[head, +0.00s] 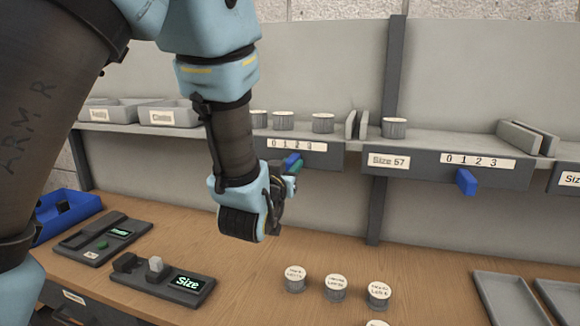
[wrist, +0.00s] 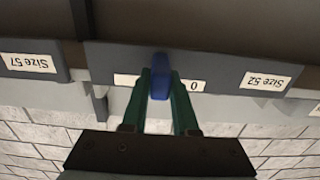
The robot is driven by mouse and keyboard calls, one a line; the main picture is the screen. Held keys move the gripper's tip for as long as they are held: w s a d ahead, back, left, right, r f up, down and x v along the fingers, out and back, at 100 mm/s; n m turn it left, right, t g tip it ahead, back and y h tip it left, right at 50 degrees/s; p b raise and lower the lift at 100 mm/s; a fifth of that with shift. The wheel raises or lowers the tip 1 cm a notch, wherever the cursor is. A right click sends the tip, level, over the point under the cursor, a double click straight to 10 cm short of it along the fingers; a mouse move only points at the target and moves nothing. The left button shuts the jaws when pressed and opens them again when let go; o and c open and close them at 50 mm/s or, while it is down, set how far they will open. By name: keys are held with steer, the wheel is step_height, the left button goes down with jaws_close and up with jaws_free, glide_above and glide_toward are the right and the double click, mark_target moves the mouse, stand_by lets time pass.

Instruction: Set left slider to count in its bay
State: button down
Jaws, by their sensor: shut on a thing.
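The left slider is a blue block (head: 293,160) on the front rail of the left bay, below a white 0 to 3 scale (head: 297,146). My gripper (head: 291,168) is shut on it. In the wrist view, which is upside down, the green fingers flank the blue slider (wrist: 160,78). The 0 shows beside it; the slider and fingers hide other digits, so its exact mark is hard to tell. The left bay shows several ribbed cans with white lids, among them one can (head: 323,123); my arm may hide more. The Size 52 label (wrist: 267,80) shows in the wrist view.
Right of two dividers (head: 356,124), the Size 57 bay holds one can (head: 394,128); its blue slider (head: 466,181) sits near 1. Loose cans (head: 335,287) stand on the wooden bench (head: 420,270). Grey trays (head: 508,300) lie front right, a Size device (head: 165,279) front left.

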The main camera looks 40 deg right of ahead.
stand_by(0.6)
steer(key=s+d, duration=0.1)
steer(key=s+b, duration=0.1)
steer(key=s, duration=0.1)
steer(key=shift+d, duration=0.4)
steer(key=c, duration=0.7)
jaws_free()
steer(key=b+v, duration=0.4)
steer(key=v, duration=0.1)
steer(key=b+v, duration=0.3)
steer(key=shift+a+f, duration=0.15)
steer(key=shift+f, duration=0.2)
